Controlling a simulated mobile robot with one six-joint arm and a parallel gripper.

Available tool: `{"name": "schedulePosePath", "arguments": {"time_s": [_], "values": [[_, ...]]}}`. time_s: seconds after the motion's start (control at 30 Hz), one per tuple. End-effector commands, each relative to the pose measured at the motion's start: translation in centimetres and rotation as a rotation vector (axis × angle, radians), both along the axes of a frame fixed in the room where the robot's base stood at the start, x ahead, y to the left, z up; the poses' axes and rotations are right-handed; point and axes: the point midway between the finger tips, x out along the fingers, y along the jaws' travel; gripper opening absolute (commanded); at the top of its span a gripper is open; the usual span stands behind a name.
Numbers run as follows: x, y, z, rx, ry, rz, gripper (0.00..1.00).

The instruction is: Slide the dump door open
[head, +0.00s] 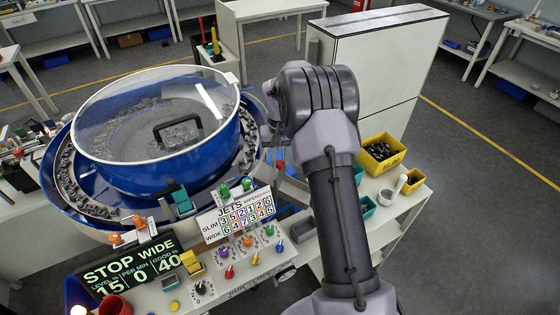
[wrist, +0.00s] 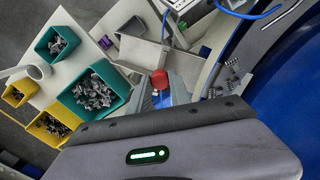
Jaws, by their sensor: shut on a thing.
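A red knob (wrist: 159,78) with a blue part under it shows in the wrist view, beside the blue bowl's outer edge. It looks like the handle of the dump door; the door panel itself is mostly hidden, so I cannot tell how far it stands open. The red knob also shows in the head view (head: 280,165), just right of the bowl. My gripper (wrist: 160,97) is shut on the knob, with grey fingers around its base. In the head view my wrist hides most of the gripper.
The blue bowl (head: 125,185) with a clear lid stands at left. A jets panel (head: 236,214) and coloured knobs stand in front. Teal bins (wrist: 92,92) and yellow bins (wrist: 50,128) of connectors are close by. A pale metal chute (wrist: 142,50) lies beyond the knob.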

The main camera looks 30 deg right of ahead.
Motion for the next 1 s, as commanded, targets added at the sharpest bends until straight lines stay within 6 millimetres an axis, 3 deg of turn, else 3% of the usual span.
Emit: {"name": "schedulePosePath", "arguments": {"time_s": [0.03, 0.1, 0.37, 0.4, 0.5, 0.83, 1.0], "values": [[0.1, 0.0, 1.6, 0.000, -0.002, -0.001, 0.00], [0.1, 0.0, 2.3, -0.001, -0.002, -0.001, 0.00], [0.0, 0.0, 2.0, 0.000, -0.001, 0.000, 0.00], [0.0, 0.0, 2.0, 0.000, -0.001, 0.000, 0.30], [0.0, 0.0, 2.0, 0.000, -0.001, 0.000, 0.47], [0.0, 0.0, 2.5, -0.001, -0.002, 0.000, 0.47], [0.1, 0.0, 6.7, -0.001, -0.004, 0.000, 0.47]]}}
